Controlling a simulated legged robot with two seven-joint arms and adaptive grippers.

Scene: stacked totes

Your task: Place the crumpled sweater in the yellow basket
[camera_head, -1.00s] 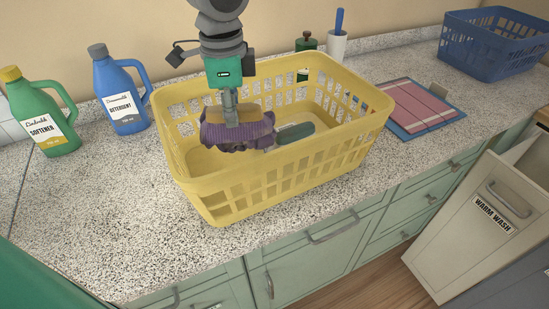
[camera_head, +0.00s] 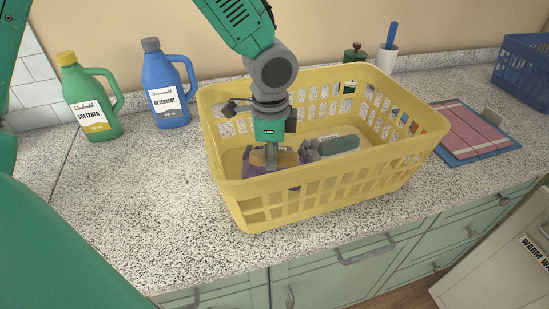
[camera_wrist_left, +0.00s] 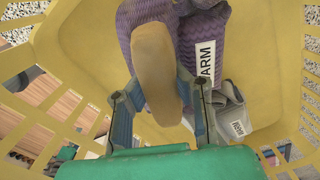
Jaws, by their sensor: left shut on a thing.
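The yellow basket (camera_head: 330,190) stands on the speckled counter; its inside also shows in the left wrist view (camera_wrist_left: 268,70). My left gripper (camera_head: 271,160) reaches down inside it, near its left end. It is shut on the crumpled sweater (camera_head: 250,168), a purple knitted bundle with a tan patch. In the left wrist view the sweater (camera_wrist_left: 137,22) shows between the fingers (camera_wrist_left: 158,92), low in the basket. Whether it touches the basket floor is hard to tell. The basket's front wall partly hides it in the head view. My right gripper is not in view.
A grey cloth item (camera_head: 309,150) and a dark grey-green item (camera_head: 338,144) lie in the basket. Green softener (camera_head: 90,100) and blue detergent (camera_head: 166,90) bottles stand left. A pink folded cloth (camera_head: 470,130) and blue basket (camera_head: 524,75) are right. The counter in front is clear.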

